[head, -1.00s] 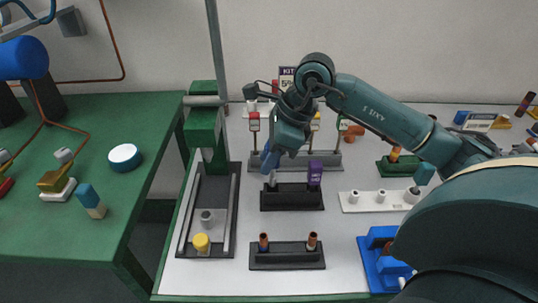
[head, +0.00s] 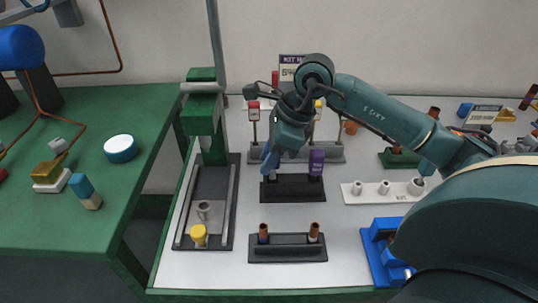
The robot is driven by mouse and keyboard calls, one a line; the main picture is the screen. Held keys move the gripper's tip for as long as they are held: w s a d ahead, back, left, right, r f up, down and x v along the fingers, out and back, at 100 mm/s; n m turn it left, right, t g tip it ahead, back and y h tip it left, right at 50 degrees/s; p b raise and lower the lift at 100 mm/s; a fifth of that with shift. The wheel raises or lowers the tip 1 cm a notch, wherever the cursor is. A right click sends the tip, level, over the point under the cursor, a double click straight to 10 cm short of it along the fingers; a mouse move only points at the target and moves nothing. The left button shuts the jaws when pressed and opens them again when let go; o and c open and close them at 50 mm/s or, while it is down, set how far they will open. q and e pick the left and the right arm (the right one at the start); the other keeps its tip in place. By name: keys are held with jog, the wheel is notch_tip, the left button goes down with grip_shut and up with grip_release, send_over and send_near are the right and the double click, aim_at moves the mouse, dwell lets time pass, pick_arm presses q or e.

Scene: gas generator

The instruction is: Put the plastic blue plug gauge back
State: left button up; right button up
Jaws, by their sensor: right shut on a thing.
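My right gripper (head: 274,150) reaches in from the right and is shut on the blue plug gauge (head: 268,160), mostly hidden by the gripper. The gauge's grey lower end (head: 272,176) points down at the left part of a black holder (head: 291,190). I cannot tell whether it is seated in the holder or just above it. A purple gauge (head: 316,163) stands upright in the right part of the same holder. My left gripper is not in view.
A black holder with two copper-topped pieces (head: 288,249) stands in front. A grey tray (head: 187,225) with a yellow-topped piece (head: 199,236) lies left. A white holder (head: 376,199) and blue fixture (head: 376,255) are right. A green bench (head: 90,215) is far left.

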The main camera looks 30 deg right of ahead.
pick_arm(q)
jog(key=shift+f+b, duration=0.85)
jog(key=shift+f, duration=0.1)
pick_arm(e)
jog(key=shift+f, duration=1.05)
jog(key=o, duration=0.9)
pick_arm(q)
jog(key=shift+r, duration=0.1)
pick_arm(e)
jog(key=shift+r, duration=0.2)
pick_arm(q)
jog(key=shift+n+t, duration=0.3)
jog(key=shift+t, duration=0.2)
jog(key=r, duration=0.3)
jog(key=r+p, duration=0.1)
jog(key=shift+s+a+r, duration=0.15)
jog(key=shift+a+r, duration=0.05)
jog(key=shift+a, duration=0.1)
pick_arm(e)
jog(key=v, duration=1.3)
